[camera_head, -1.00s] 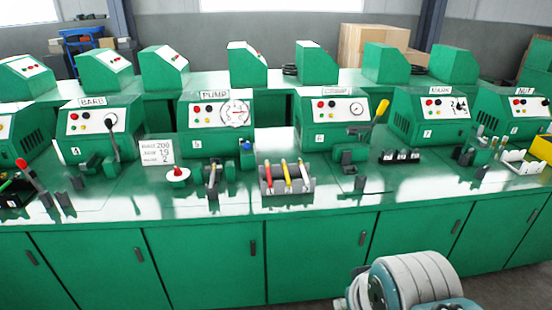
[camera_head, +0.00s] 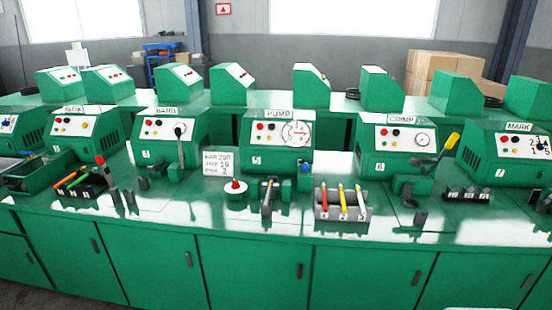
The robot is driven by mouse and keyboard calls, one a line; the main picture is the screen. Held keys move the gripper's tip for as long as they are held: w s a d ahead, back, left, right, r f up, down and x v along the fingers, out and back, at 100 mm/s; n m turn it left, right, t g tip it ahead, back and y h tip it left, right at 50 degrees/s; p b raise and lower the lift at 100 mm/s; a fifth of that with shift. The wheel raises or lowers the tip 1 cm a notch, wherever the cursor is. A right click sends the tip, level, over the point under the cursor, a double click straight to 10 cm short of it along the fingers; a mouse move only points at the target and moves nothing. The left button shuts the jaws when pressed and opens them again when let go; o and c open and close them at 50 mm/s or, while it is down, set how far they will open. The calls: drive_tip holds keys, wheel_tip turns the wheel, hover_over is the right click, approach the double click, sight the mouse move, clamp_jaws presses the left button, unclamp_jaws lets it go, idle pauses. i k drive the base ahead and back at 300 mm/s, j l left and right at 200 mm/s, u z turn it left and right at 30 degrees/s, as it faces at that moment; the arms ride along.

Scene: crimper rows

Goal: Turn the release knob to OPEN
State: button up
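No label reading OPEN can be made out, so I cannot tell for sure which part is the release knob. The station marked PUMP (camera_head: 278,145) is a green box with a gauge dial (camera_head: 296,134) on its white face. In front of it on the bench are a red knob on a white round base (camera_head: 236,194), a dark upright lever (camera_head: 267,196) and a small green block with a blue knob (camera_head: 304,168). My gripper is not in view.
A white card (camera_head: 217,162) with figures stands left of the pump box. A grey rack (camera_head: 343,214) with red, yellow and white handles stands to the right. The bench front (camera_head: 255,270) has cabinet doors.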

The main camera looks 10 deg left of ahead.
sight(236, 185)
drive_tip(key=i+j, duration=1.6)
drive_tip(key=j, duration=0.2)
